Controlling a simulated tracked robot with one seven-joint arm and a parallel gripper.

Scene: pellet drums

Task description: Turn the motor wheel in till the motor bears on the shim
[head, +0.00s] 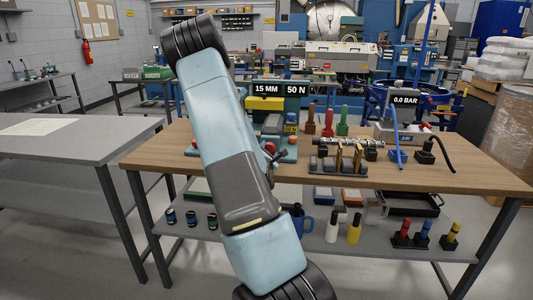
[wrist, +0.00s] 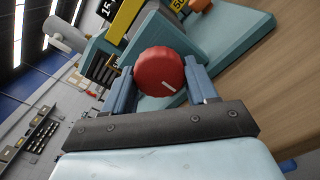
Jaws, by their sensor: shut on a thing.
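The red wheel (wrist: 158,76), round with a white mark on its face, is in the middle of the wrist view. My gripper (wrist: 161,66) is shut on the wheel, one blue finger on each side. The wheel is on a teal fixture (wrist: 240,42) with a yellow bar (wrist: 124,18) above it. In the head view the fixture (head: 271,124) stands on the wooden bench, partly hidden behind my arm. Two signs above it read 15 MM (head: 266,90) and 50 N (head: 296,90). I cannot make out the shim or its contact with the motor.
The wooden bench (head: 450,178) also holds red and green handled tools (head: 342,122), a rack with a metal screw (head: 338,160) and a 0.0 BAR gauge unit (head: 402,130). A grey table (head: 60,145) stands to the left.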

